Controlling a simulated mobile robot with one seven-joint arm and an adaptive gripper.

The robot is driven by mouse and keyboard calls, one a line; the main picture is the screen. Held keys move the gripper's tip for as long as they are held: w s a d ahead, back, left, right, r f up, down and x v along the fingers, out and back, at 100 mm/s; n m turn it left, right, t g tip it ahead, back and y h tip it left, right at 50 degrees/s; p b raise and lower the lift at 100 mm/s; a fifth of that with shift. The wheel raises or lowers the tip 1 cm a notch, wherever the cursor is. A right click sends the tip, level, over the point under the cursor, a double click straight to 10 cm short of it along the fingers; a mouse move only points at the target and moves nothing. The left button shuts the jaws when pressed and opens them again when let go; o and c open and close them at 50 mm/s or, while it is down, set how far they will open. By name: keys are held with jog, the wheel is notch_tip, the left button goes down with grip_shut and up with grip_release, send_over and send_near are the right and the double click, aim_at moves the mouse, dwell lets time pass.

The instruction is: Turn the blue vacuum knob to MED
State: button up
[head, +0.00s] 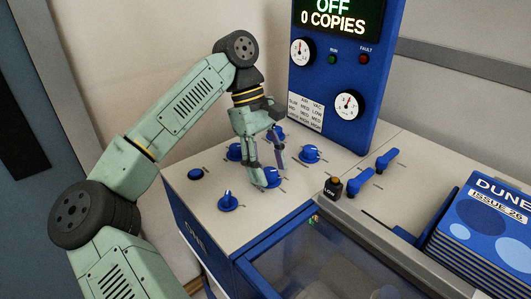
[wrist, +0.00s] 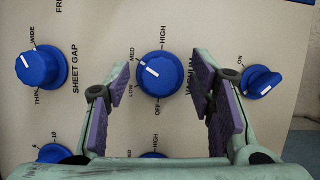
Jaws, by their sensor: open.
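The blue vacuum knob (wrist: 158,75) is in the middle of the wrist view, with the word VACUUM printed to its right. Its white pointer line aims left and slightly up, between the LOW and MED marks and closer to MED. My gripper (wrist: 160,80) is open, with one purple-padded finger on each side of the knob and a visible gap on both sides. In the head view my gripper (head: 269,170) points down at the panel, and the vacuum knob (head: 271,180) shows between and partly behind its fingers.
The sheet gap knob (wrist: 40,67) is to the left and a smaller ON knob (wrist: 261,82) to the right in the wrist view. More knobs partly show below. In the head view, a blue display post (head: 340,70) stands behind, and blue levers (head: 362,183) lie to the right.

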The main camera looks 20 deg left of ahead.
jog(key=v, duration=1.2)
jog(key=shift+f, duration=0.15)
